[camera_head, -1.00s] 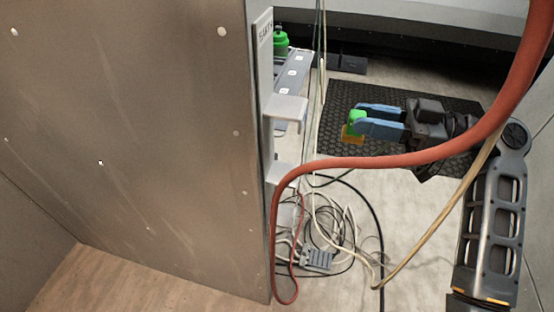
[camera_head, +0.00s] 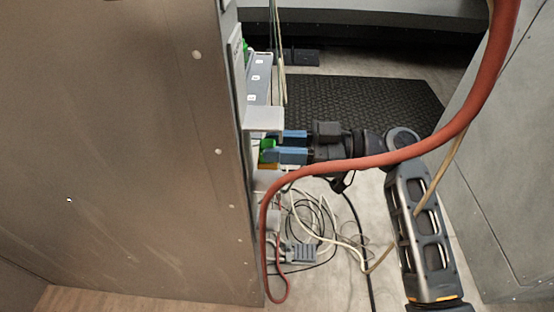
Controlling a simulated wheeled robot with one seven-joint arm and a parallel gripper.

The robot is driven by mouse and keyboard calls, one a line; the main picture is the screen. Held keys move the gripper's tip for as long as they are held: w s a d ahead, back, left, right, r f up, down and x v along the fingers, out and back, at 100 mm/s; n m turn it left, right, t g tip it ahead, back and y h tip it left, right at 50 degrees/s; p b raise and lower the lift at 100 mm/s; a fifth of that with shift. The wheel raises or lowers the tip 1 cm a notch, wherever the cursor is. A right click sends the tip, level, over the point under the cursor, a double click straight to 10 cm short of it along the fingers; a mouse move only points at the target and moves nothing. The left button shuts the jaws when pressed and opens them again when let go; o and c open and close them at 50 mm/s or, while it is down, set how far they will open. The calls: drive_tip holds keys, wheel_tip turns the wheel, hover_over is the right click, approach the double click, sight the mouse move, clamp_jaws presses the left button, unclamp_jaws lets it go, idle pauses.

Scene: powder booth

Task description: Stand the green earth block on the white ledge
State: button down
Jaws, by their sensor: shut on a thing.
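The green earth block (camera_head: 267,149) is green on top with an orange-yellow lower part. My gripper (camera_head: 283,148) is shut on it from the right, with its blue fingers level and the block upright between their tips. The block is beside the edge of the tall grey-brown panel, between an upper white ledge (camera_head: 264,119) and a lower white ledge (camera_head: 267,181). Its bottom is close above the lower ledge; I cannot tell whether they touch. The fingers partly hide the block.
A red hose (camera_head: 420,151) loops in front of my arm and gripper. The tall panel (camera_head: 120,150) fills the left. Tangled cables (camera_head: 320,225) lie on the floor below. A black mat (camera_head: 370,103) lies behind, and a grey cabinet (camera_head: 510,170) stands at right.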

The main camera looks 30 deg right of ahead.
drive_tip(key=shift+a+f, duration=0.35)
drive_tip(key=shift+f, duration=0.1)
drive_tip(key=shift+f+p, duration=0.3)
drive_tip(key=shift+f, duration=1.5)
drive_tip(key=shift+f, duration=0.15)
drive_tip(key=c, duration=0.8)
unclamp_jaws()
